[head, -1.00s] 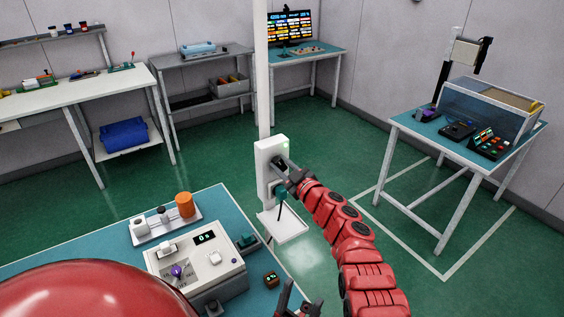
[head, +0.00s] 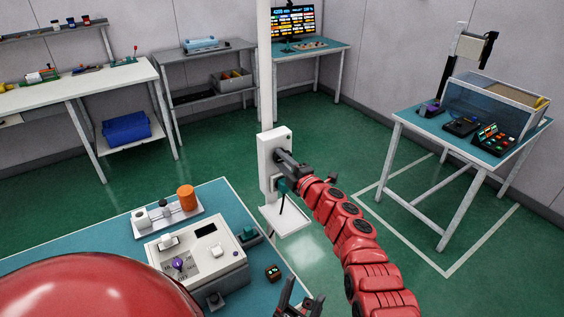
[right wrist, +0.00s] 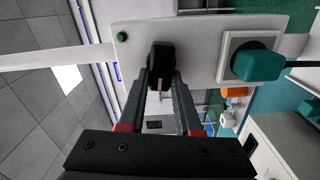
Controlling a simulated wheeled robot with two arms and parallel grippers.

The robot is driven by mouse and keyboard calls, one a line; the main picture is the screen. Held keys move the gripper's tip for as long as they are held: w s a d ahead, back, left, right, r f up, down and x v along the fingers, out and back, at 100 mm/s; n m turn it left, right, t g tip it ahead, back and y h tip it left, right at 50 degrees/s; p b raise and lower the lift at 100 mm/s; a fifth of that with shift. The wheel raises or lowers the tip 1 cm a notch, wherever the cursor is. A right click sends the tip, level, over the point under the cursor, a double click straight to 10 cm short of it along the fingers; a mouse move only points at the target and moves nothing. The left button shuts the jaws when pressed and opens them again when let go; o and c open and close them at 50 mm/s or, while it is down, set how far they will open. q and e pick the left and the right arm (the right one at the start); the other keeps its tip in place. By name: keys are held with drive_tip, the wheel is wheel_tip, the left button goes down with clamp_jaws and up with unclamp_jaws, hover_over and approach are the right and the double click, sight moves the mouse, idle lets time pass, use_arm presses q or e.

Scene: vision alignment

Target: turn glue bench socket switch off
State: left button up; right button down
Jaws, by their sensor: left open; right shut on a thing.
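The white socket panel (head: 267,150) is fixed on the post in the head view and also shows in the right wrist view (right wrist: 205,30). Its black switch knob (right wrist: 160,55) is between the fingers of my right gripper (right wrist: 160,80), which is shut on it. The gripper shows in the head view (head: 282,158) against the panel front. The panel's indicator (right wrist: 122,36) is dark green and looks unlit. A teal plug (right wrist: 258,66) sits in the socket beside the switch. My left gripper (head: 300,298) is open and empty at the bottom edge of the head view.
The glue bench (head: 228,200) carries a white machine (head: 215,262) with a dark display, and a tray (head: 155,232) of small items. A small shelf (head: 290,221) is below the panel. A table (head: 480,148) with a clear box stands right. Green floor lies between.

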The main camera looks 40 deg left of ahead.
drive_tip(key=shift+n, duration=0.9)
drive_tip(key=c, duration=0.6)
unclamp_jaws()
drive_tip(key=shift+f, duration=0.1)
